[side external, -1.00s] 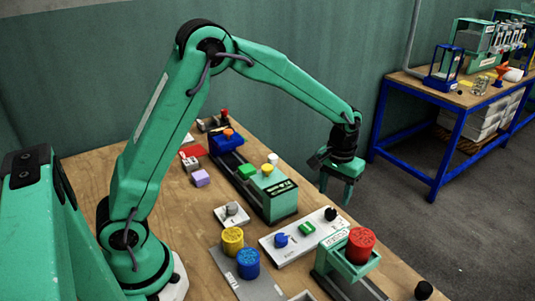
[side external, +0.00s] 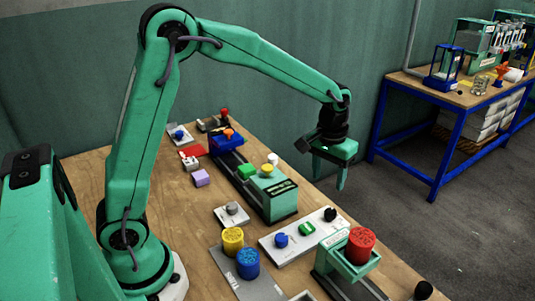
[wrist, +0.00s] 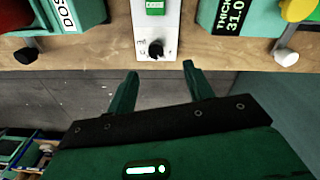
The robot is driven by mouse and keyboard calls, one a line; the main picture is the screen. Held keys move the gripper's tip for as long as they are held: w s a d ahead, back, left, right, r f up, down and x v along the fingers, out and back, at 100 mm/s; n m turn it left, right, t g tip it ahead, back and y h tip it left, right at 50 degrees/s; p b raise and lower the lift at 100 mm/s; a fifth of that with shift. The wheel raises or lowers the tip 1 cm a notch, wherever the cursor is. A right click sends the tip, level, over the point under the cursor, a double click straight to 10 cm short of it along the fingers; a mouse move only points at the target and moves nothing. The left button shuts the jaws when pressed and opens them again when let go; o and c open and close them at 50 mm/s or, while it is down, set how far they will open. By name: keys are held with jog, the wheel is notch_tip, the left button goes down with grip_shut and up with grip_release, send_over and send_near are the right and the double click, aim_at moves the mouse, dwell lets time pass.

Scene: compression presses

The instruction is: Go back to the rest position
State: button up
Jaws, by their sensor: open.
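My gripper (side external: 342,172) hangs in the air past the far right edge of the wooden table (side external: 215,285) in the side external view, fingers pointing down. In the wrist view my gripper (wrist: 160,75) shows its two fingers apart with nothing between them. A white control panel (side external: 290,243) with a blue knob (side external: 281,240), a green button (side external: 306,229) and a black knob (side external: 330,214) lies on the table below. The black knob (wrist: 155,50) is just beyond the fingertips in the wrist view. My gripper touches nothing.
A green press holds a red cylinder (side external: 361,245) at the front. Yellow (side external: 233,240) and blue (side external: 248,264) cylinders stand on a grey plate (side external: 270,289). A second green press (side external: 280,203) stands behind. A blue-framed bench (side external: 440,95) is at the back right.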

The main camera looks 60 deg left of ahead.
jog(key=s+a+r+m+t, duration=0.1)
jog(key=s+a+r+t, duration=0.15)
jog(key=s+r, duration=0.75)
jog(key=s+a+m+t, duration=0.1)
jog(key=s+a+t, duration=0.1)
jog(key=s, duration=1.1)
jog(key=shift+a+m, duration=0.3)
jog(key=shift+t, duration=0.25)
